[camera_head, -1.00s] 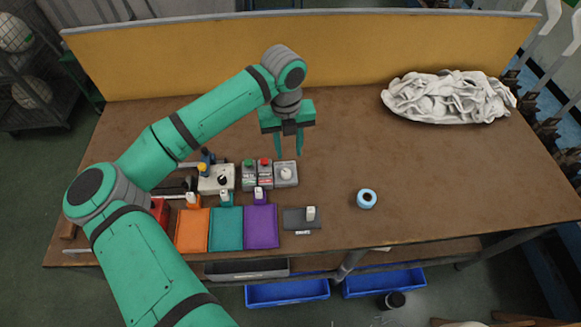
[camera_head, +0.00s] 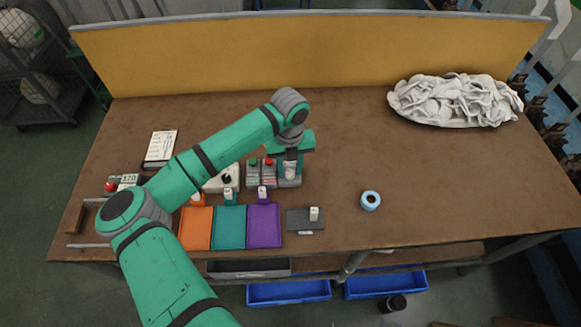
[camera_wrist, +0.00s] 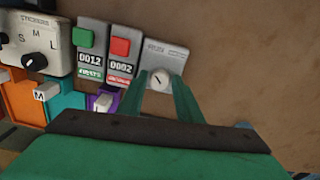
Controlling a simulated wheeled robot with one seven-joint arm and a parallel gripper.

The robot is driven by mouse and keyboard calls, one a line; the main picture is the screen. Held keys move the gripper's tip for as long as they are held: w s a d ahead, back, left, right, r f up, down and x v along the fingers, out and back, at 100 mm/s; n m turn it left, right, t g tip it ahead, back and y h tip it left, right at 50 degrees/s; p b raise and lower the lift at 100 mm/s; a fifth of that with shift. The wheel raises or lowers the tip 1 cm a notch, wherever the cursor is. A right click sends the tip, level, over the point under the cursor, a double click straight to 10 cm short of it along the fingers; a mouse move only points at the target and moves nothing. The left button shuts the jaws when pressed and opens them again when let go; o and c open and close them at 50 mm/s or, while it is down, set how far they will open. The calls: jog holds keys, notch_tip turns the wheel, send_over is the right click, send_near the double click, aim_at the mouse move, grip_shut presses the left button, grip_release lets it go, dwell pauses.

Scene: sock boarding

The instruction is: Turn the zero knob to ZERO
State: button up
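In the head view the box (camera_head: 290,182) is partly hidden under my gripper. My gripper (camera_wrist: 157,84) is open and points down at the box. Its two green fingers stand on either side of the knob in the wrist view, with space showing between them and the knob. Whether a finger touches the knob I cannot tell.
Left of the box are two counter units with a green button (camera_wrist: 84,37) and a red button (camera_wrist: 120,46), close to my fingers. A size selector (camera_wrist: 33,50) is further left. Orange, teal and purple trays (camera_head: 263,226) lie in front.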

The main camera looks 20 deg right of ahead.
jog(key=c, duration=0.8)
jog(key=shift+o, duration=0.2)
jog(key=shift+m, duration=0.4)
jog(key=m, duration=0.3)
jog(key=shift+m, duration=0.4)
jog(key=m, duration=0.4)
jog(key=shift+m, duration=0.3)
jog(key=m, duration=0.4)
jog(key=shift+s+d+m, duration=0.1)
jog(key=shift+m, duration=2.4)
